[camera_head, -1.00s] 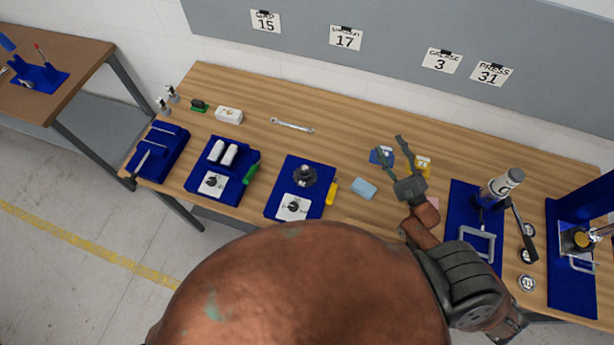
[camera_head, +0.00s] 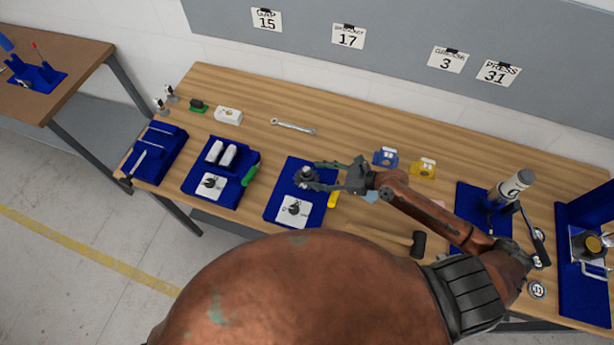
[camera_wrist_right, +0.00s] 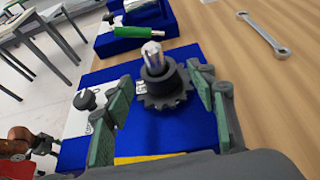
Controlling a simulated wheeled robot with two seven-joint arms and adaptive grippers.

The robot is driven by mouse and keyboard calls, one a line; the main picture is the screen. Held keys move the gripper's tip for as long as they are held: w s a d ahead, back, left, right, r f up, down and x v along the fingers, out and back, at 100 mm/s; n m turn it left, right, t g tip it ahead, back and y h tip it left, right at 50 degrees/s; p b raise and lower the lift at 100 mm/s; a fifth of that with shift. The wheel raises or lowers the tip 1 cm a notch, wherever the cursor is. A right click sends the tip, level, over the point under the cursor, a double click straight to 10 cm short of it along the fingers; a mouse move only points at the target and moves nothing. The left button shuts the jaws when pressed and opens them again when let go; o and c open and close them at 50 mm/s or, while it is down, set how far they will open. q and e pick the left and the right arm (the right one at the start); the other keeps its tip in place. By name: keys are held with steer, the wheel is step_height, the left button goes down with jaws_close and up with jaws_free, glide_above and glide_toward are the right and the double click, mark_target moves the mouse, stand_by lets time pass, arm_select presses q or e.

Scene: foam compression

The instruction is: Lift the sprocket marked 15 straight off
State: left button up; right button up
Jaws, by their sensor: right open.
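A dark toothed sprocket (camera_head: 305,178) with a hub sits around an upright shiny post on a blue board (camera_head: 276,207). In the right wrist view the sprocket (camera_wrist_right: 164,92) lies between the two green-grey fingers of my right gripper (camera_wrist_right: 162,100). In the head view my right gripper (camera_head: 328,178) reaches in from the right at the sprocket. No number can be read on the sprocket. My left gripper is not in view.
A white card with a dark knob (camera_head: 295,210) is on the same board, in front of the sprocket. A yellow-handled tool (camera_head: 333,200) lies at its right edge. A wrench (camera_head: 292,126) lies behind.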

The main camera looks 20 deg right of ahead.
mark_target(310, 174)
steer(key=shift+p+x, duration=0.5)
steer(key=shift+x, duration=1.85)
steer(key=shift+s, duration=0.1)
steer(key=shift+c, duration=0.6)
steer(key=shift+r, duration=0.1)
jaws_close()
